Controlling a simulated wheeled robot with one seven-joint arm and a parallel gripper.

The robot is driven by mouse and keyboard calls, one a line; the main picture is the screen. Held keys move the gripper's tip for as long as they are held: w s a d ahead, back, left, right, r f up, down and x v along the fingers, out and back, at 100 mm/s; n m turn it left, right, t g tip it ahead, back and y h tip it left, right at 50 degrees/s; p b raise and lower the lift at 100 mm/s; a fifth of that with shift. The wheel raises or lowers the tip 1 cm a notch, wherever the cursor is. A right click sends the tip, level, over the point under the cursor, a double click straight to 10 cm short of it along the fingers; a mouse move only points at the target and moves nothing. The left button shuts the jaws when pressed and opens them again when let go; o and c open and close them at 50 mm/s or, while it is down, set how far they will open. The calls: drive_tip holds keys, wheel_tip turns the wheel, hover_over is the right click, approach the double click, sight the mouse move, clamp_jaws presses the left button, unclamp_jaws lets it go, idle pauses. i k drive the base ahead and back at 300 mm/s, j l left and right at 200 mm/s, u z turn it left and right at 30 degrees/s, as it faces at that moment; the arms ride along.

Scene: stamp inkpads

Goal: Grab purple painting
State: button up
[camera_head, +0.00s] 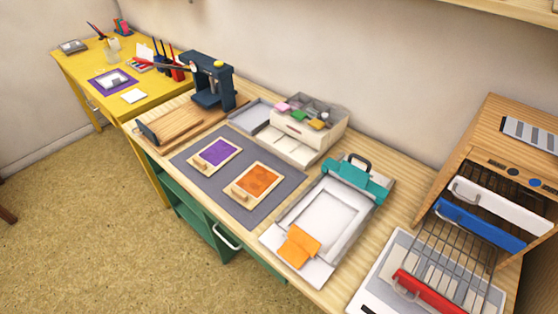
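The purple painting (217,151) is a purple panel in a light wooden frame with a small wooden handle at its lower left. It lies flat on a grey mat (276,187) on the wooden workbench. A similar framed orange panel (260,179) lies to its right on the same mat, apart from it. My gripper is not in view.
A dark blue press (207,88) on a wooden board stands left of the mat. A compartment box (308,125) is behind it. A teal-clamped frame (333,212) and a wooden rack cabinet (503,150) are to the right. Open floor (90,225) lies front left.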

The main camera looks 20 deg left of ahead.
sight(215, 155)
drive_tip(key=u, duration=0.9)
drive_tip(key=i+j+u, duration=0.1)
drive_tip(key=i+u, duration=0.3)
drive_tip(key=i+l+u, duration=0.15)
drive_tip(key=i+u, duration=0.3)
drive_tip(key=i, duration=0.35)
